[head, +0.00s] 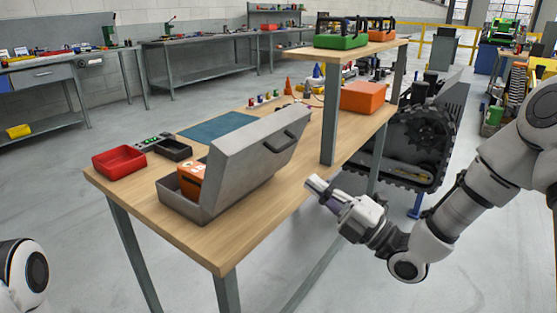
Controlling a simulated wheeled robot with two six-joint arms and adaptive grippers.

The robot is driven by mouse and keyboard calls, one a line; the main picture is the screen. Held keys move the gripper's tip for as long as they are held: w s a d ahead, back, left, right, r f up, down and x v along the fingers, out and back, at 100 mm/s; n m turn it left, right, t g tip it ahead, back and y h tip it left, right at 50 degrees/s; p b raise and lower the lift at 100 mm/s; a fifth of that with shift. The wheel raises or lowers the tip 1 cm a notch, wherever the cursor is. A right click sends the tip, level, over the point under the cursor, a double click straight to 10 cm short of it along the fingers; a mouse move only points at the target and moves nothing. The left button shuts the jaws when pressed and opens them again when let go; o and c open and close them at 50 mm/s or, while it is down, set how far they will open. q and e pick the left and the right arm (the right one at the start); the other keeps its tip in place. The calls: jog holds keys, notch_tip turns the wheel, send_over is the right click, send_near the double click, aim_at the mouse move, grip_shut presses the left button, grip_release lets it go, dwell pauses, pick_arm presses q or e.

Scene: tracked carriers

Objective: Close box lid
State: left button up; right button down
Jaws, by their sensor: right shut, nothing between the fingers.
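A grey box (184,205) stands near the front left of the wooden table. Its grey lid (250,160), with a dark handle, stands open and tilted up on the box's right side. An orange object (190,180) sits inside the box, partly hidden by the lid. My right gripper (314,187) is shut and empty, just off the table's right edge, to the right of the lid and apart from it. My left gripper is not in view; only a part of my left arm shows at the lower left.
The wooden table (222,252) also carries a red tray (119,162), a small dark tray (172,150), a blue mat (217,127) and an orange box (363,97). A raised shelf (350,53) on a post stands behind. A tracked carrier (425,140) is at the right.

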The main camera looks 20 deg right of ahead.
aim_at(265, 160)
jog(key=x, duration=0.9)
jog(key=shift+w+a, duration=0.25)
jog(key=shift+r+p, duration=0.2)
jog(key=shift+p, duration=0.15)
